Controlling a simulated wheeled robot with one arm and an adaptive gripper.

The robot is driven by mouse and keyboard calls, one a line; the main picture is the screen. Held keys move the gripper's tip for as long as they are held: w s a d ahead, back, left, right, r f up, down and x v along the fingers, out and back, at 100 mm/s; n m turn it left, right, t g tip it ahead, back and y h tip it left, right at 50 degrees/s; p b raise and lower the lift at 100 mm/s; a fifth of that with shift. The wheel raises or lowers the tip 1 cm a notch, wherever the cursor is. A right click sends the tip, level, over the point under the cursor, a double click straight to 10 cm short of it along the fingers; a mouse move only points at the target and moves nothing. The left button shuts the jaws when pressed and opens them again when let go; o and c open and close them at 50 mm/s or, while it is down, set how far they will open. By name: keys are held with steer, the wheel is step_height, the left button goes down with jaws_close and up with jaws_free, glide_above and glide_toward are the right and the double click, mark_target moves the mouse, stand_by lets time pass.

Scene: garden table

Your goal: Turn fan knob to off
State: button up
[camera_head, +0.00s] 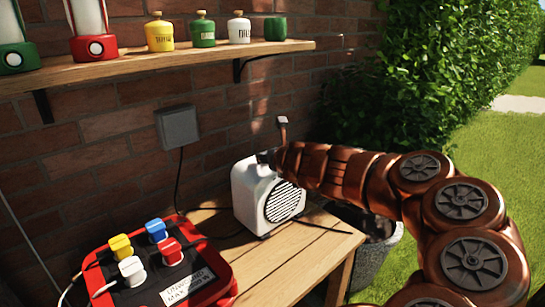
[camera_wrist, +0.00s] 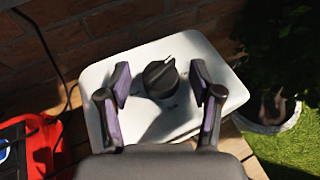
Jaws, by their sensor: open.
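The white fan (camera_head: 248,191) stands on the wooden table, its round dark grille facing front right in the head view. Its top face fills the middle of the wrist view (camera_wrist: 105,72). The black round knob (camera_wrist: 160,80) is on that top face, with a light pointer mark aimed up and slightly right. My gripper (camera_head: 266,158) is over the fan's top. In the wrist view my gripper (camera_wrist: 160,88) is open, one finger on each side of the knob, with a visible gap on both sides. In the head view the knob is hidden by my gripper.
A red power box (camera_head: 215,267) with several coloured plugs sits at the table's front left. The brick wall (camera_head: 90,150) and a shelf (camera_head: 150,62) with lanterns and canisters are behind. A grey planter (camera_head: 377,262) stands right of the table (camera_head: 300,262). Cables run across the table.

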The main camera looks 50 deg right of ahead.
steer(key=c, duration=1.1)
steer(key=shift+c, duration=0.2)
